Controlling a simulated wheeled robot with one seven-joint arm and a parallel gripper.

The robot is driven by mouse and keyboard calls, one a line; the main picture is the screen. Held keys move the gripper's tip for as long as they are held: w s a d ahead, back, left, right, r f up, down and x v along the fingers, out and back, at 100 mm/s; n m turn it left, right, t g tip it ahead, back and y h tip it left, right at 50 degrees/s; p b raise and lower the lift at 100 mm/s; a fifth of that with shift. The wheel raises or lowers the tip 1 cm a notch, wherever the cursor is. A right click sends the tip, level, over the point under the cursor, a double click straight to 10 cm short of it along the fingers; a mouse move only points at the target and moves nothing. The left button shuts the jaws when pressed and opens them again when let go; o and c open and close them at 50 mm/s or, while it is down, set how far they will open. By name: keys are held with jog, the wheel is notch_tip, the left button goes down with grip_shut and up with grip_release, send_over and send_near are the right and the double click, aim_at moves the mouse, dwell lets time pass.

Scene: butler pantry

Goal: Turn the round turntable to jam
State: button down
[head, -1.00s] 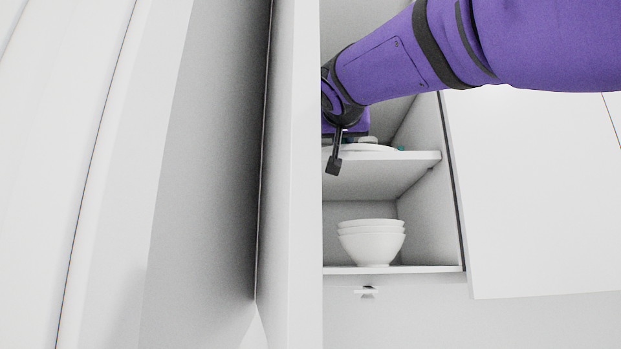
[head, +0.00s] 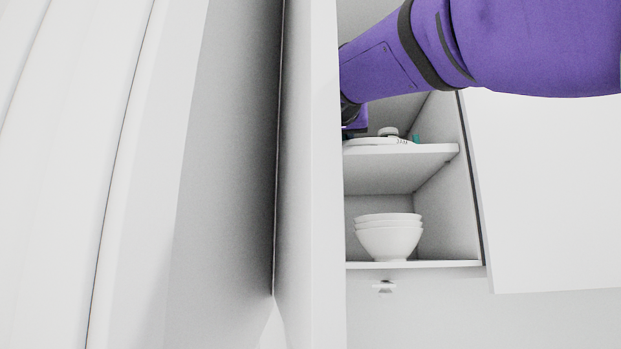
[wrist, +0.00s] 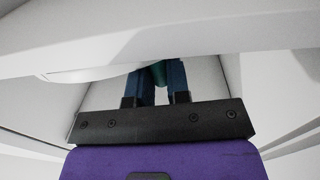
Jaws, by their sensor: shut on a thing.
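The round turntable (head: 368,141) is a white disc on the upper shelf of the open cupboard, partly hidden by the white panel. A small white round piece (head: 388,131) and dark marks show on it. A teal item (head: 415,138) is at its right side. In the wrist view a pale rounded edge (wrist: 90,74), possibly the turntable, lies left of the fingers. My gripper (wrist: 155,78) has its dark blue fingers shut on a teal thing (wrist: 158,74), mostly hidden between them. I cannot read any jam label.
A tall white panel (head: 325,200) stands just left of the cupboard opening and hides its left part. Stacked white bowls (head: 389,240) sit on the lower shelf. The upper shelf's front edge (head: 425,150) is below my arm. A white door (head: 550,190) is at the right.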

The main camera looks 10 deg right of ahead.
jog(key=c, duration=1.1)
grip_release()
jog(key=shift+r, duration=1.75)
jog(key=shift+s+a, duration=0.1)
jog(key=shift+s, duration=0.4)
jog(key=s+d+r, duration=0.1)
jog(key=s+d, duration=0.1)
jog(key=s, duration=1.3)
jog(key=shift+d+r, duration=0.2)
jog(key=shift+r, duration=0.05)
